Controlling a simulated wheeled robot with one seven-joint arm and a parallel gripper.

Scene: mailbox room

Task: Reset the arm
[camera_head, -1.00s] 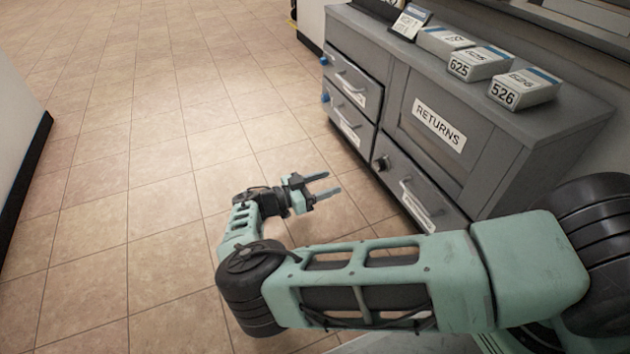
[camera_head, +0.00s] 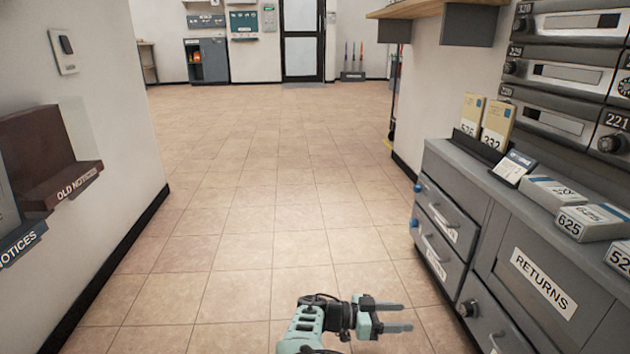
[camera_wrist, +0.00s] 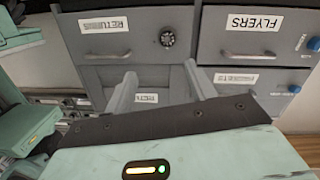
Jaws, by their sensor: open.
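My gripper (camera_head: 397,318) is at the bottom of the head view, with its two fingers apart and pointing right toward the grey cabinet. Nothing is between the fingers. In the wrist view the open gripper (camera_wrist: 160,88) faces the cabinet drawers, with clear space between its fingertips and the drawer fronts. Only the end of my arm shows in the head view; the rest is out of frame or hidden at the bottom edge.
The grey cabinet (camera_head: 482,215) with a RETURNS door (camera_head: 543,280) stands at right, boxes on top. A FLYERS drawer (camera_wrist: 250,32) shows in the wrist view. Wall trays (camera_head: 75,185) are at left. The tiled floor (camera_head: 270,170) between is clear.

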